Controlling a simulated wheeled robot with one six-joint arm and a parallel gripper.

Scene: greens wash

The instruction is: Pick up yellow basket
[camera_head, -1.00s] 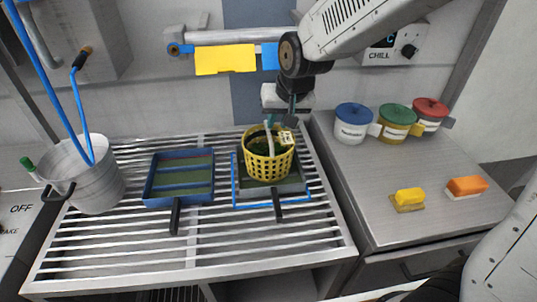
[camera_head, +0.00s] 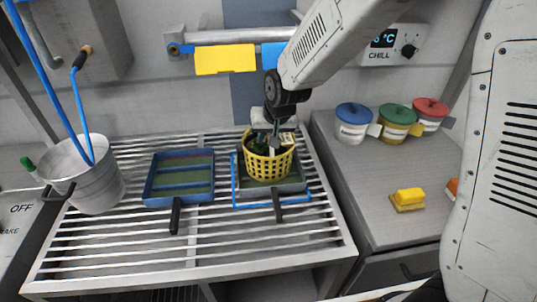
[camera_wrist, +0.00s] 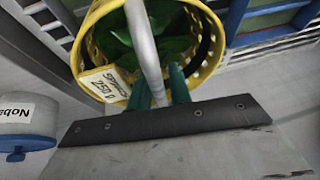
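The yellow basket (camera_head: 270,166) has round-holed walls and stands upright on the right tray on the slatted rack. Green leaves lie inside it, and a white label sits at its rim. In the wrist view the basket (camera_wrist: 92,62) fills the upper middle, with its pale grey handle (camera_wrist: 146,45) running toward my gripper. My gripper (camera_head: 270,130) is low over the basket. In the wrist view its two green fingers (camera_wrist: 160,88) stand on either side of the handle and look open, with a small gap. Whether either finger touches the handle is hard to tell.
A blue-rimmed tray (camera_head: 148,183) with a black handle lies left of the basket. A metal bucket (camera_head: 98,188) stands at far left. Blue, green and red lidded jars and a yellow brush (camera_head: 408,198) are on the right counter. A wall rail (camera_head: 235,37) runs behind.

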